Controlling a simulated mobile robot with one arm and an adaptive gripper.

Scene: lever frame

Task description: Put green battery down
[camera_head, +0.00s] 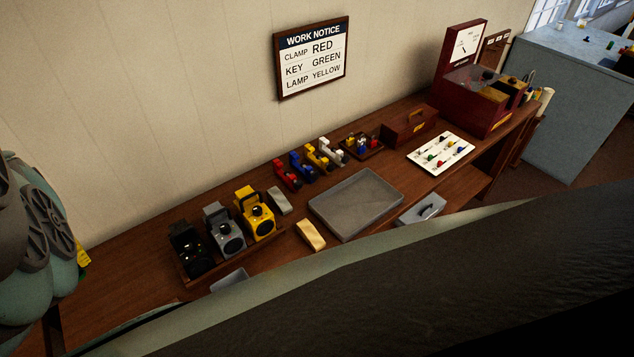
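I cannot make out a green battery for certain. A small wooden holder (375,151) on the bench has several small coloured pieces in it, too small to tell apart. A small yellow-green piece (83,258) shows at the left, partly hidden behind my arm; I cannot tell what it is. My arm's rounded joints fill the left edge, and my gripper is not in view. Whether it holds anything is hidden.
The wooden bench holds black, grey and yellow lamps (258,217), coloured clamps (288,177), an empty grey tray (352,204), a white key board (441,152) and a dark red cabinet (470,104). A work notice (312,58) hangs above. My body covers the lower right.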

